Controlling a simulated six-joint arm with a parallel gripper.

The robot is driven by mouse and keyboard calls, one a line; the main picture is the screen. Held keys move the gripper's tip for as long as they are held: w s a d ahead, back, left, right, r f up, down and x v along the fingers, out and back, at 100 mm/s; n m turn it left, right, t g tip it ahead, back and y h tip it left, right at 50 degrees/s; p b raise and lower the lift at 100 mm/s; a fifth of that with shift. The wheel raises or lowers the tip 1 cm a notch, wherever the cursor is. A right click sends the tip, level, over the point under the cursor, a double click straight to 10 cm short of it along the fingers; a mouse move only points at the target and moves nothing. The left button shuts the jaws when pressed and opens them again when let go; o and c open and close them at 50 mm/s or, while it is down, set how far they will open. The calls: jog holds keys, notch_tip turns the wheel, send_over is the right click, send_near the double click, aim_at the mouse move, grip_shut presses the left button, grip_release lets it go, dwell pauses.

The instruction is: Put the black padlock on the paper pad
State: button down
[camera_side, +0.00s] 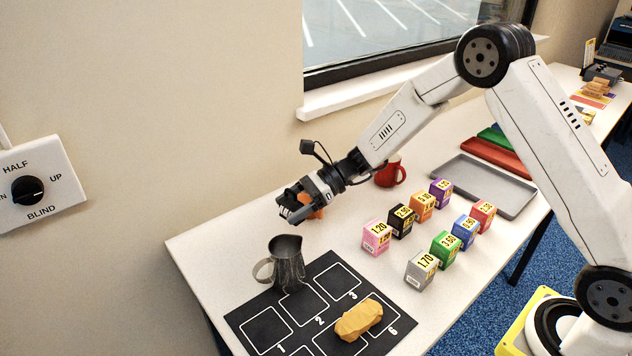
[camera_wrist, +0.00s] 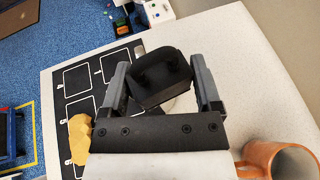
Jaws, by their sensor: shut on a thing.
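In the wrist view my gripper (camera_wrist: 165,95) is shut on the black padlock (camera_wrist: 165,85), which sits tilted between its two grey fingers, with its shackle showing. In the side view my gripper (camera_side: 294,210) is in the air above the back left of the table, above and behind the metal jug; the padlock is hard to make out there. I cannot make out a paper pad in either view. A black mat (camera_side: 265,332) with white numbered squares lies at the front of the table and also shows in the wrist view (camera_wrist: 76,108).
A metal jug (camera_side: 287,264) stands at the mat's back edge and a yellow lump (camera_side: 359,320) lies on the mat. An orange mug (camera_wrist: 282,160) is close to my gripper. Several numbered cubes (camera_side: 421,270), a red mug (camera_side: 389,174) and a grey tray (camera_side: 485,186) stand farther right.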

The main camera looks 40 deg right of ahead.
jog(key=s+d+r+n+g, duration=0.1)
jog(key=s+n+g, duration=0.1)
jog(key=s, duration=0.8)
jog(key=s+r+n+g, duration=0.1)
jog(key=s+g, duration=0.1)
jog(key=s, duration=0.8)
send_over(361, 313)
jog(key=shift+f, duration=2.75)
jog(key=shift+f, duration=0.1)
jog(key=shift+f, duration=2.1)
jog(key=shift+f, duration=0.1)
jog(key=shift+f, duration=1.7)
jog(key=shift+f, duration=0.1)
grip_release()
